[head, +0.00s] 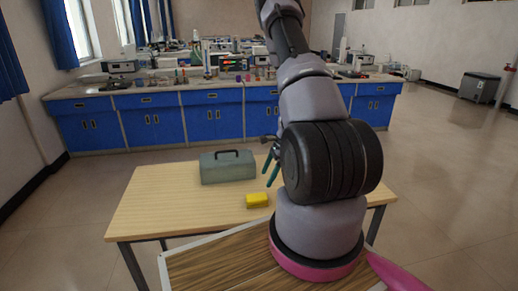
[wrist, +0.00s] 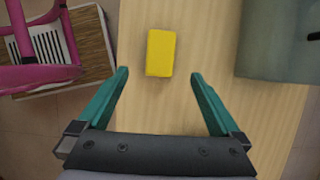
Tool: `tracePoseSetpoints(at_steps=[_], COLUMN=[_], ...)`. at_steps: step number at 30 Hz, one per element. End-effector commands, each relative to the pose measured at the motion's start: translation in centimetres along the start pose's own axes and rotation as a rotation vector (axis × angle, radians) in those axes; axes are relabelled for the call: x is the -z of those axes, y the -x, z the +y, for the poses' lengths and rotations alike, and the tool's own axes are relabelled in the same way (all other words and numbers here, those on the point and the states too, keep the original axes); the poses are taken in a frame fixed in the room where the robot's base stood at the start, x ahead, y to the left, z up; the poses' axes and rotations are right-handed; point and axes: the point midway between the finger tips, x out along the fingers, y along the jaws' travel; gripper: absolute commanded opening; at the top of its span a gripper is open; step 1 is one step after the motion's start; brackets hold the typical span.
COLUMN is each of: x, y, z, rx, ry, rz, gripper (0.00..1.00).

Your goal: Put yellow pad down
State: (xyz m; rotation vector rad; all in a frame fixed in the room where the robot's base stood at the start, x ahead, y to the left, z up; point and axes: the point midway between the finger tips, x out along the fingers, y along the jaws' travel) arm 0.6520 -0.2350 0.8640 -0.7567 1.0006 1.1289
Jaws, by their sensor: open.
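The yellow pad (head: 257,200) lies on the light wooden table (head: 160,205), near its front edge, in the head view. In the wrist view the yellow pad (wrist: 160,53) lies flat on the table, beyond the fingertips and roughly midway between them. My gripper (wrist: 158,76) has its two teal fingers spread apart with nothing between them. In the head view my gripper (head: 271,171) is partly hidden behind my arm, above the table and beyond the pad. The pad and the fingers appear apart.
A grey-green case with a dark handle (head: 228,168) stands on the table behind the pad; it also shows at the right of the wrist view (wrist: 275,50). The table's left part is clear. Blue lab cabinets (head: 150,125) with equipment stand beyond.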

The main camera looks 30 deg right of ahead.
Motion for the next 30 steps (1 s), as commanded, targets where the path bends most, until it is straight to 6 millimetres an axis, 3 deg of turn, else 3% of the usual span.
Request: tracePoseSetpoints(at_steps=[4, 7, 11, 15, 21, 30], x=[-0.5, -2.7, -7.8, -13.9, -21.0, -27.5], y=[0.6, 2.7, 7.7, 14.0, 22.0, 31.5], z=[-0.2, -0.9, -1.6, -0.8, 2.8, 11.6], rx=[0.006, 0.025, 0.065, 0.112, 0.175, 0.274], ry=[0.014, 0.073, 0.227, 0.433, 0.728, 1.151], rz=[-0.003, -0.014, -0.033, -0.039, -0.010, 0.127], gripper=[1.00, 1.00, 1.00, 1.00, 1.00, 1.00])
